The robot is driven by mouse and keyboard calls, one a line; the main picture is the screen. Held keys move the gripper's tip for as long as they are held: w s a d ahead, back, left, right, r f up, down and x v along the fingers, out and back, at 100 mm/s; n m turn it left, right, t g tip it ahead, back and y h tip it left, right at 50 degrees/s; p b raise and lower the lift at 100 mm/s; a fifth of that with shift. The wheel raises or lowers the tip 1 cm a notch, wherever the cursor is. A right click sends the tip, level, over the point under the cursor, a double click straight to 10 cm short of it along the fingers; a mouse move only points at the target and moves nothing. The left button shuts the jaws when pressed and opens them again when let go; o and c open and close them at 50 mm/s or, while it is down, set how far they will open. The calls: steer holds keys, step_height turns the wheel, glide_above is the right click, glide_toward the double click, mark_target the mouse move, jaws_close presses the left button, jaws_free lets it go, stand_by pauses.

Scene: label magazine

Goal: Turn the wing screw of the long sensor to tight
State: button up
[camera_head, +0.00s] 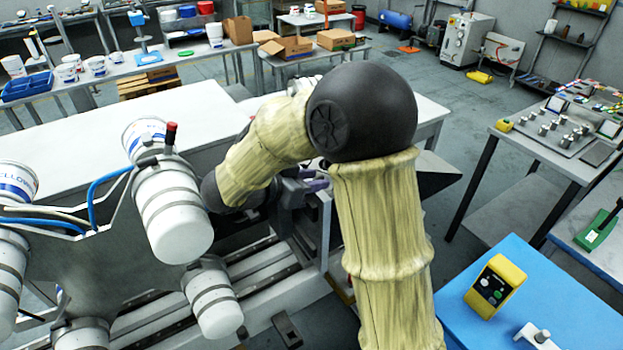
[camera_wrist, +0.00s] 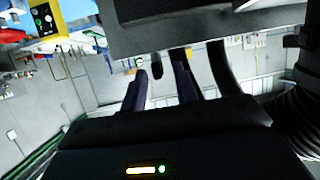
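My gripper (camera_wrist: 162,72) shows from behind in the wrist view. Its two dark fingers stand apart, with light background between them. A small dark oblong piece (camera_wrist: 156,68) shows between the fingertips; I cannot tell whether it is the wing screw or whether a finger touches it. A broad dark grey block (camera_wrist: 210,32) lies just beyond the fingertips. In the head view my arm covers most of the gripper, which is beside a grey upright plate (camera_head: 322,232) of the machine. I cannot make out the long sensor or its wing screw in either view.
White tubs on a carousel (camera_head: 100,262) stand close to the left of my arm. A blue-topped table (camera_head: 580,300) with a yellow button box (camera_head: 495,287) is at the right front. A table with metal parts (camera_head: 540,150) stands behind it. Grey floor lies between.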

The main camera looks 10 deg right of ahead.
steer(key=shift+a, duration=0.1)
steer(key=b+v, duration=0.1)
steer(key=v, duration=0.6)
steer(key=shift+a+r, duration=0.1)
steer(key=shift+r, duration=0.1)
